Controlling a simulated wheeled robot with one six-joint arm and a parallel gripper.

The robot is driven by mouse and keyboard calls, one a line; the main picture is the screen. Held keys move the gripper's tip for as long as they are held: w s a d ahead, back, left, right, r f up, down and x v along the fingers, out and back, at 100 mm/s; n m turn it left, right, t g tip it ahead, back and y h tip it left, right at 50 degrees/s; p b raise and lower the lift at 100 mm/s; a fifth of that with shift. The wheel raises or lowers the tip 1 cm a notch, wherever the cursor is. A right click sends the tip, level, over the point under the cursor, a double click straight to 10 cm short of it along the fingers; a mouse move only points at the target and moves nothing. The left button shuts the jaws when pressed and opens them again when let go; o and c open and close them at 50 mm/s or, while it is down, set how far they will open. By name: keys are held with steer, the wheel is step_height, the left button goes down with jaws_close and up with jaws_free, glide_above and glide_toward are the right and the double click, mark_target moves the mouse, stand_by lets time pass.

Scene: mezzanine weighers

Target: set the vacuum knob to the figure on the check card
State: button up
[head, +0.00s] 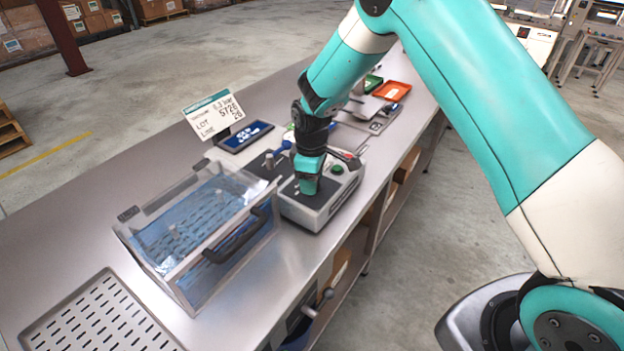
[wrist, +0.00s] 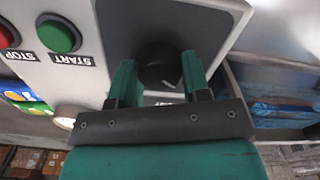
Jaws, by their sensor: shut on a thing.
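The check card (head: 213,114) stands on the bench at left of centre in the head view; its top line reads about 0.3 bar, with LOT S726 and LINE 28 below. The control box (head: 316,212) is a pale box with a dark top panel, right of the clear tank. My gripper (head: 308,186) points down onto this panel and hides the knob in the head view. In the wrist view the black round vacuum knob (wrist: 158,62) sits between the two teal fingers of my gripper (wrist: 156,80), which is shut on it. The knob's pointer and scale figures cannot be read.
A clear tank of blue water (head: 200,228) with a black handle stands close left of the box. The wrist view shows a green START button (wrist: 58,36) and a red STOP button (wrist: 6,36) beside the knob. A blue-screened display (head: 244,136) and an orange tray (head: 392,91) lie farther back.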

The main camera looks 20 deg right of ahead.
steer(key=m+b, duration=0.1)
steer(key=m, duration=0.2)
steer(key=shift+m, duration=2)
steer(key=shift+r, duration=0.1)
steer(key=o, duration=0.9)
steer(key=shift+b, duration=0.3)
step_height(320, 180, up, 17)
steer(key=b, duration=0.2)
steer(key=shift+r+b, duration=0.15)
steer(key=shift+b, duration=0.2)
